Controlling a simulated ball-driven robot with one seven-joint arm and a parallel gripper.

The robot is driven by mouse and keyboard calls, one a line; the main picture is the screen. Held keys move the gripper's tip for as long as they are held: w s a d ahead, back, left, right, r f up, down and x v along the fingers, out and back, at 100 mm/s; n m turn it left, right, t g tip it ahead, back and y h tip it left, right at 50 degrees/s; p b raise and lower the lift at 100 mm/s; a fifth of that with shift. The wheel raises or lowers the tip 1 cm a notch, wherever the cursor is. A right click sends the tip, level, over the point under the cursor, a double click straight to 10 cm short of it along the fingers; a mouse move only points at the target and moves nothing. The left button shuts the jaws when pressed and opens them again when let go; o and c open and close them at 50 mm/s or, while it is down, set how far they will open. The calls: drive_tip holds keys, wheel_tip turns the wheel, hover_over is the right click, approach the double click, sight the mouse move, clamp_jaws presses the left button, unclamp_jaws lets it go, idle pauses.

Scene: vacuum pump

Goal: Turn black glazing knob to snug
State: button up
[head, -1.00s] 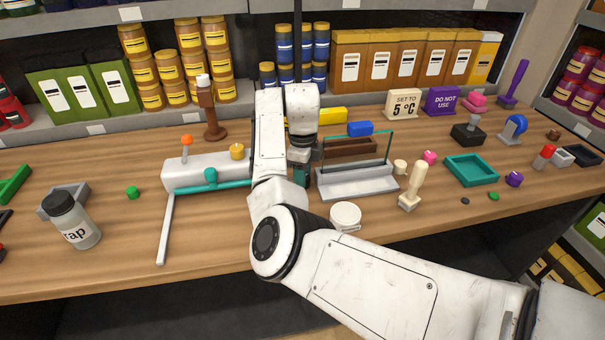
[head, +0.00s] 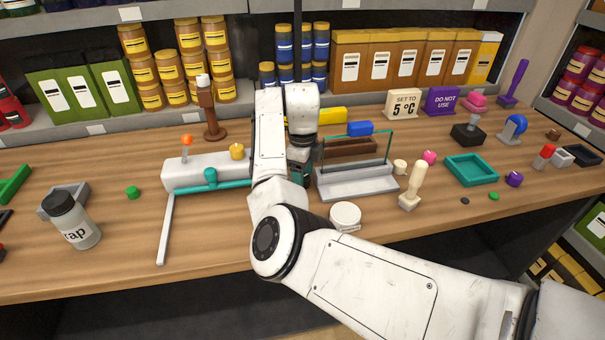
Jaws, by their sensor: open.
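A clear glass pane (head: 372,152) with a green edge stands upright on a light grey stepped base (head: 358,185), with a brown block (head: 345,148) behind it. My gripper (head: 301,174) points down at the left end of this base, mostly hidden by my white arm. It is open; its fingertips are hard to make out. I cannot pick out the black glazing knob; the area around the gripper is covered by my arm. Whether the fingers touch anything cannot be told.
Left of my arm is a grey block with a teal bar (head: 210,180) and a yellow knob (head: 237,151). A round white lid (head: 345,215) and a cream peg (head: 413,187) stand in front. A teal tray (head: 471,170) is to the right.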

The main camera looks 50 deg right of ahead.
wheel_tip(320, 180, up, 11)
drive_tip(key=b, duration=0.1)
idle(0.6)
drive_tip(key=shift+f, duration=0.1)
